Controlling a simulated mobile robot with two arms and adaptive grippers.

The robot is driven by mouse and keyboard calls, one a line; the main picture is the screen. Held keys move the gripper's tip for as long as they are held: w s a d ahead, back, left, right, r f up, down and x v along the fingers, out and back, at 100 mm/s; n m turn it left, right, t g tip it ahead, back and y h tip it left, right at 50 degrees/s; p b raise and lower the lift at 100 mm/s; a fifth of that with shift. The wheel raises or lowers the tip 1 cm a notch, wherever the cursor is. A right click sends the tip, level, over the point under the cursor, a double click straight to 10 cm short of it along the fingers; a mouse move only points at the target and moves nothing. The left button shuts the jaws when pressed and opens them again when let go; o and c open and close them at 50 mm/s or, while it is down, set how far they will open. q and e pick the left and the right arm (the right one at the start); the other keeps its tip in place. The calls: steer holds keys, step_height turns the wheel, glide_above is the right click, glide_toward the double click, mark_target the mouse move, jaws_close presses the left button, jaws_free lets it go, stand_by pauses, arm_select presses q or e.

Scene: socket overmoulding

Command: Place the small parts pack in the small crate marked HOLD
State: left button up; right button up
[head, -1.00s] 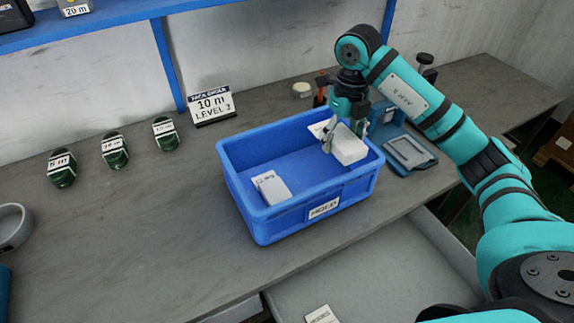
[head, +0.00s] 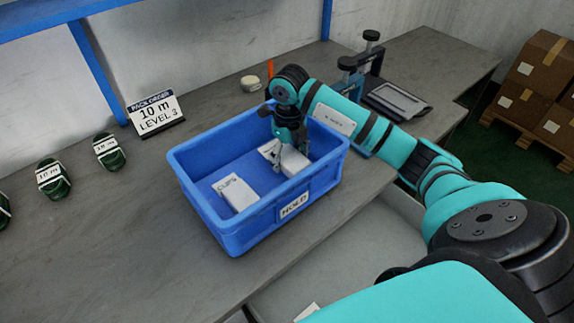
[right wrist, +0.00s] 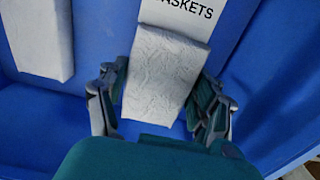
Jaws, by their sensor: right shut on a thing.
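The small blue crate (head: 262,218), with a HOLD label on its front wall, stands on the grey bench. My right gripper (head: 284,148) reaches down inside its right part. It is shut on a white small parts pack (head: 295,162). In the right wrist view the pack (right wrist: 163,75) sits between the two fingers (right wrist: 160,110), and lettering ending in "ASKETS" shows beyond its wrinkled face. The pack is below the crate's rim; I cannot tell whether it touches the floor. Another white pack, labelled CLIPS (head: 236,192), lies in the crate's left part. My left gripper is not in view.
Dark green labelled items (head: 108,151) lie to the left. A grey-screened device (head: 398,99) lies at the back right. Cartons (head: 540,70) stand on a pallet beyond. Bench in front of the crate is clear.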

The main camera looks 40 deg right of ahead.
mark_target(289, 156)
steer(key=shift+f, duration=1.7)
steer(key=shift+f, duration=0.15)
steer(key=o, duration=1.2)
step_height(289, 156, up, 12)
steer(key=shift+r+b, duration=0.2)
steer(key=shift+b, duration=0.2)
